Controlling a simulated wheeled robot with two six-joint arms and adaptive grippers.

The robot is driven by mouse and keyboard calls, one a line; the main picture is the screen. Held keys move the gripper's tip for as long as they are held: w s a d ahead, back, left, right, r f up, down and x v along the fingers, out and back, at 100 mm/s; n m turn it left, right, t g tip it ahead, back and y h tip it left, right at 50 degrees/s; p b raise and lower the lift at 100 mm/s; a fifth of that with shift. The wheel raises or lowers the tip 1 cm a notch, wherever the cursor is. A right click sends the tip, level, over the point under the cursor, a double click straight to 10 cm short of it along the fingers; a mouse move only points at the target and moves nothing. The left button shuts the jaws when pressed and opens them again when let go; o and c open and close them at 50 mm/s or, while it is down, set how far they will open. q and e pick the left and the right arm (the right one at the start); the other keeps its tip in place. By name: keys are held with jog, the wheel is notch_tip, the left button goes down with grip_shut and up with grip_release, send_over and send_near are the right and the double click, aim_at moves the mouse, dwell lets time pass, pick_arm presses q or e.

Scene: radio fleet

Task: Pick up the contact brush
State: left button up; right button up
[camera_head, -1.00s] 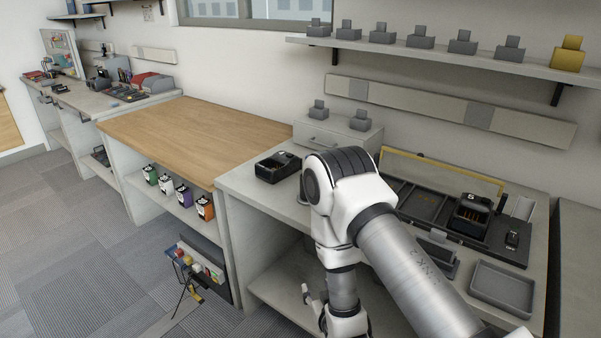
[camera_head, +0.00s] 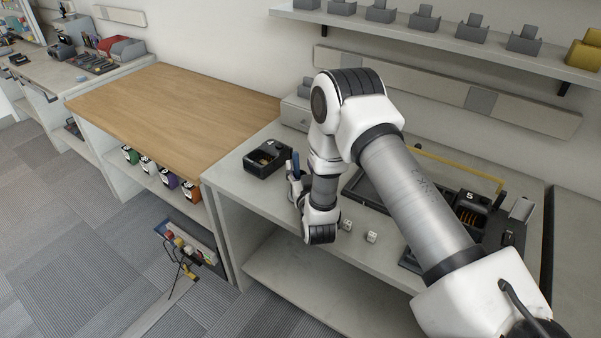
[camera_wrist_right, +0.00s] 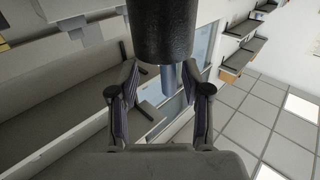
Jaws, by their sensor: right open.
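I cannot make out the contact brush for sure in either view. My right gripper (camera_head: 294,163) shows small in the head view, over the left part of the grey bench (camera_head: 250,197), with its fingers pointing up beside the black charger-like box (camera_head: 267,158). In the right wrist view my right gripper (camera_wrist_right: 157,92) has its two fingers apart. A thick black cylinder (camera_wrist_right: 163,28) with a thinner blue-grey end hangs in front of them; I cannot tell what it is. My left gripper is not in view.
My right arm hides much of the bench. Two small white blocks (camera_head: 371,237) lie near its front edge. A black tray (camera_head: 367,188) and a dark device (camera_head: 470,207) sit behind the arm. A shelf of grey holders (camera_head: 423,20) runs above. The wooden tabletop (camera_head: 170,105) is clear.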

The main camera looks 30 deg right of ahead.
jog(key=shift+w+a+f, duration=0.1)
jog(key=shift+w+a, duration=0.05)
jog(key=shift+w, duration=0.15)
jog(key=shift+s, duration=0.15)
jog(key=shift+s+r, duration=0.3)
jog(key=c, duration=0.5)
jog(key=shift+s+d, duration=0.1)
jog(key=shift+d, duration=0.1)
grip_shut()
jog(key=shift+w, duration=0.2)
